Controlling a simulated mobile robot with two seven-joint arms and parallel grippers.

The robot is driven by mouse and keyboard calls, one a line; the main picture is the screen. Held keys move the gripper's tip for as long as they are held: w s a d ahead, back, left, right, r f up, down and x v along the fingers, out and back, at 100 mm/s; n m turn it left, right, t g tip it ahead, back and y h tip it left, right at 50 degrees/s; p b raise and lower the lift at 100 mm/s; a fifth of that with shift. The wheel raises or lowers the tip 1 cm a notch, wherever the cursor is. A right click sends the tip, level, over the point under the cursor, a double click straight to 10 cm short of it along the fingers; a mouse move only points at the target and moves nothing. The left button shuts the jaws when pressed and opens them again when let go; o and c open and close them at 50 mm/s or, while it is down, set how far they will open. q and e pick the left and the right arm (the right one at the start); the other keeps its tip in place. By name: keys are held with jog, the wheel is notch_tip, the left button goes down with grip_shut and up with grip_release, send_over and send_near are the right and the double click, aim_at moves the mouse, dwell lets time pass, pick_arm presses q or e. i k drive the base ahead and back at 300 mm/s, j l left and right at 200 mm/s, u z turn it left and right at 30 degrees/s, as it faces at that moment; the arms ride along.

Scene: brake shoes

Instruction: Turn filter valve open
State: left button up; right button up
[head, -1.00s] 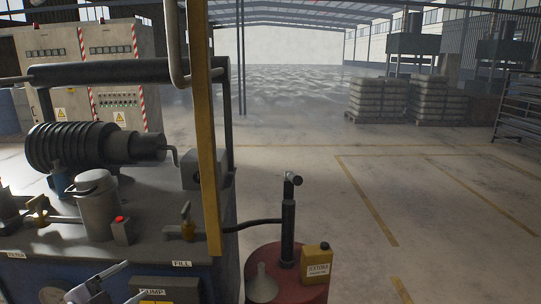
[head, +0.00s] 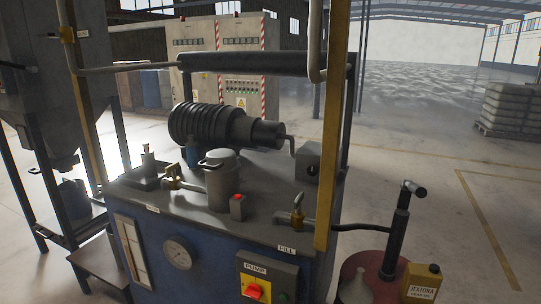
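The filter valve (head: 174,182) is a small brass-coloured valve on a pipe at the left part of the machine top, left of a grey lidded canister (head: 221,185). A small white label (head: 153,208) is on the machine edge in front of it; its text is hard to read now. The handle's exact angle is too small to tell. A second brass valve (head: 297,217) stands at the right, above the FILL label (head: 286,249). Neither of my grippers shows in the head view.
The blue machine (head: 205,262) has a round gauge (head: 178,253) and a yellow PUMP switch panel (head: 267,276) on its front. A red button box (head: 237,207) stands near the canister. A yellow post (head: 333,130) rises at the right. A red drum (head: 376,270) stands beside it.

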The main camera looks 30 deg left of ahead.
aim_at(171, 168)
jog(key=u, duration=1.6)
jog(key=z, duration=0.4)
jog(key=i+j+z, duration=0.1)
jog(key=z, duration=0.4)
jog(key=j+z, duration=0.35)
jog(key=z, duration=0.15)
jog(key=j+z, duration=0.45)
jog(key=j, duration=0.35)
jog(key=j+z, duration=0.1)
jog(key=j, duration=0.7)
